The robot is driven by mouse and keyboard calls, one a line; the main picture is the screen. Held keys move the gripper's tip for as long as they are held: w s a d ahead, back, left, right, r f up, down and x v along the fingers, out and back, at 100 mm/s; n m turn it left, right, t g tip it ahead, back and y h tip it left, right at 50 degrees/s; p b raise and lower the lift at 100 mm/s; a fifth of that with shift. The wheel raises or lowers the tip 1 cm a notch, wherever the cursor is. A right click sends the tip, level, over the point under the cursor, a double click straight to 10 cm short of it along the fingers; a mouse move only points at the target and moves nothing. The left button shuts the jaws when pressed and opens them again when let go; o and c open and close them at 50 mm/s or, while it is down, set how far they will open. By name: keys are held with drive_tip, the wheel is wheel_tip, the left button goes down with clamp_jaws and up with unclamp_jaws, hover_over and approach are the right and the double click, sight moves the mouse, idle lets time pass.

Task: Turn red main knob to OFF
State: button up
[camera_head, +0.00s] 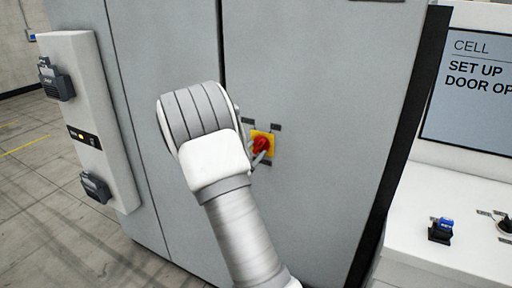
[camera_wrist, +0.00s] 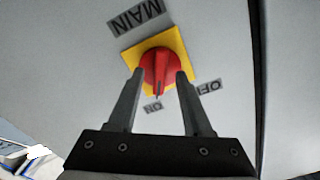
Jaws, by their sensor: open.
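The red main knob (camera_wrist: 161,68) sits on a yellow square plate (camera_wrist: 178,40) on the grey cabinet front. In the wrist view its ridge points down toward the ON label (camera_wrist: 153,107); the OFF label (camera_wrist: 209,88) is at the right and the MAIN label (camera_wrist: 136,16) is above. My gripper (camera_wrist: 160,76) is open, with one finger on each side of the knob's ridge. I cannot tell whether the fingers touch it. The knob also shows in the head view (camera_head: 261,144), where my wrist hides most of the gripper.
The grey cabinet (camera_head: 320,90) fills the middle. A white panel with dark latches (camera_head: 88,130) stands at the left. At the right are a white console (camera_head: 440,265) with a blue-topped switch (camera_head: 441,230) and a screen (camera_head: 475,95). Open floor (camera_head: 40,210) lies at the left.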

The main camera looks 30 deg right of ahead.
drive_tip(key=shift+w+d, duration=0.25)
drive_tip(key=shift+d, duration=0.2)
clamp_jaws()
drive_tip(key=shift+n, duration=0.4)
drive_tip(key=n, duration=0.4)
drive_tip(key=shift+n+b, duration=0.3)
drive_tip(key=shift+n, duration=0.1)
drive_tip(key=n, duration=0.3)
drive_tip(key=shift+p, duration=0.35)
drive_tip(key=shift+n+p, duration=0.45)
drive_tip(key=shift+n, duration=1.25)
